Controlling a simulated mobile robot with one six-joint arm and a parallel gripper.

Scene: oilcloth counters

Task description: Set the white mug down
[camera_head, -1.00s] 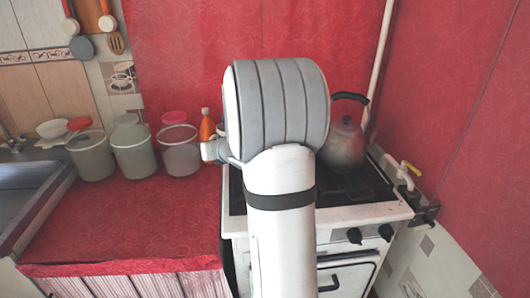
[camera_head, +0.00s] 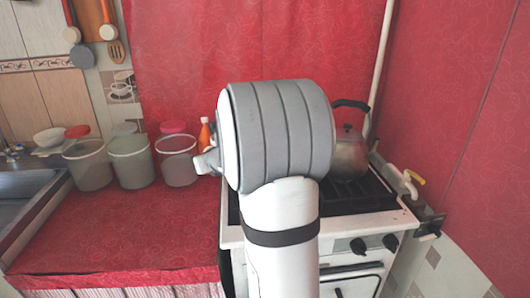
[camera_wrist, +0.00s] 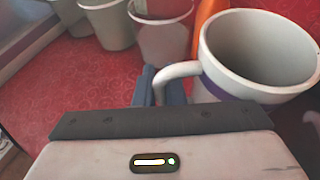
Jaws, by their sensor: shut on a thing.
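The white mug (camera_wrist: 260,60) is large at the upper right of the wrist view, its open rim facing up and its inside looking empty. Its handle (camera_wrist: 180,70) points left toward my gripper (camera_wrist: 160,85). The bluish fingers are shut on the handle, one on each side of it. The mug's base is mostly hidden, so I cannot tell whether it touches the counter. In the head view my arm hides the mug and the fingers.
The red oilcloth counter (camera_head: 130,235) has a wide clear area at the front left. Several lidded tubs (camera_head: 130,160) line its back, with an orange bottle (camera_head: 205,133) beside them. The stove (camera_head: 375,215) with a kettle (camera_head: 347,155) stands right; a sink (camera_head: 25,205) is left.

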